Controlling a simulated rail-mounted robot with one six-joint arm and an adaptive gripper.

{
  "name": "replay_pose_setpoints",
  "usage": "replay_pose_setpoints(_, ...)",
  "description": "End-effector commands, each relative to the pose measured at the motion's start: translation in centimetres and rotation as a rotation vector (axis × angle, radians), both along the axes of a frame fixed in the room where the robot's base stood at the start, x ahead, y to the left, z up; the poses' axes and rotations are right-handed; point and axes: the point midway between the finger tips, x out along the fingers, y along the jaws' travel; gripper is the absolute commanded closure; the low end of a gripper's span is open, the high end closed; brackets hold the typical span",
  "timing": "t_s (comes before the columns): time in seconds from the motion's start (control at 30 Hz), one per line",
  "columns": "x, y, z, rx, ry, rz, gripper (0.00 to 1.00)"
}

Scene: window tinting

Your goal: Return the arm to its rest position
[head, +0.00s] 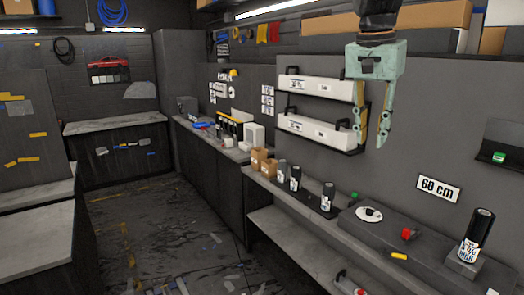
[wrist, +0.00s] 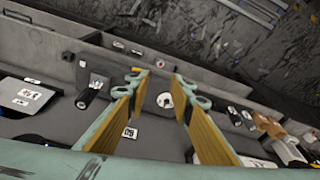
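My gripper (head: 371,132) hangs in the upper right of the head view, pointing down, in front of the grey back panel. It is pale green, and its two fingers are apart with nothing between them. In the wrist view my gripper (wrist: 163,92) also shows its fingers spread, with yellowish inner pads. It is clear of the workbench (head: 330,233) and touches nothing that I can see. The arm above the wrist is mostly cut off by the top edge of the head view.
Black rolls stand on the bench, one on a block (head: 476,236) at the right. A white disc (head: 369,214), a red item (head: 408,234) and a yellow item (head: 398,256) lie nearby. White boxes (head: 318,131) sit on wall racks behind my gripper. The floor (head: 160,235) is littered with scraps.

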Motion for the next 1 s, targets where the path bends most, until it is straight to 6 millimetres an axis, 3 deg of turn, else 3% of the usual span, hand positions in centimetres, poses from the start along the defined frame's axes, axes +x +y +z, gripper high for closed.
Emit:
replay_pose_setpoints(0.47,-9.3,2.2,0.2,0.003,-0.020,0.163,0.78)
replay_pose_setpoints(1.0,-19.7,4.5,-1.6,-0.001,-0.048,0.345,0.78)
